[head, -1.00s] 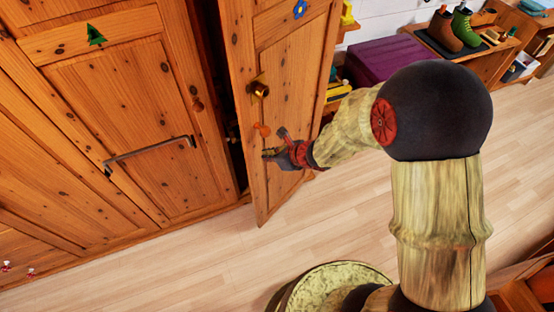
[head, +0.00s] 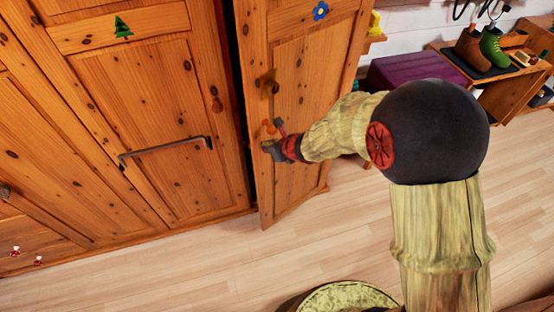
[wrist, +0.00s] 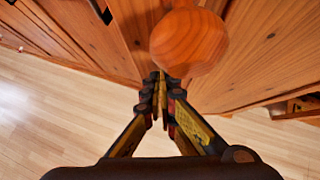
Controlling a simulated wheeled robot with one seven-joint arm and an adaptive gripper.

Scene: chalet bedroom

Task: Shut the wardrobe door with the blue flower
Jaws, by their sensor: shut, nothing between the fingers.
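The wardrobe door with the blue flower (head: 320,11) is a pine door (head: 296,195) standing partly open, with a dark gap along its left side. The knob (wrist: 189,40) looms large in the wrist view, just beyond my fingertips. My gripper (head: 268,146) is shut and empty, at the door's front face by the knob. In the wrist view my gripper (wrist: 160,84) has its fingers together; I cannot tell whether they touch the door.
The neighbouring wardrobe door with a green tree (head: 122,27) is closed and has a long metal bar handle (head: 165,151). A purple box (head: 405,73) and a shelf with boots (head: 491,46) stand at the right. The wooden floor (head: 190,270) in front is clear.

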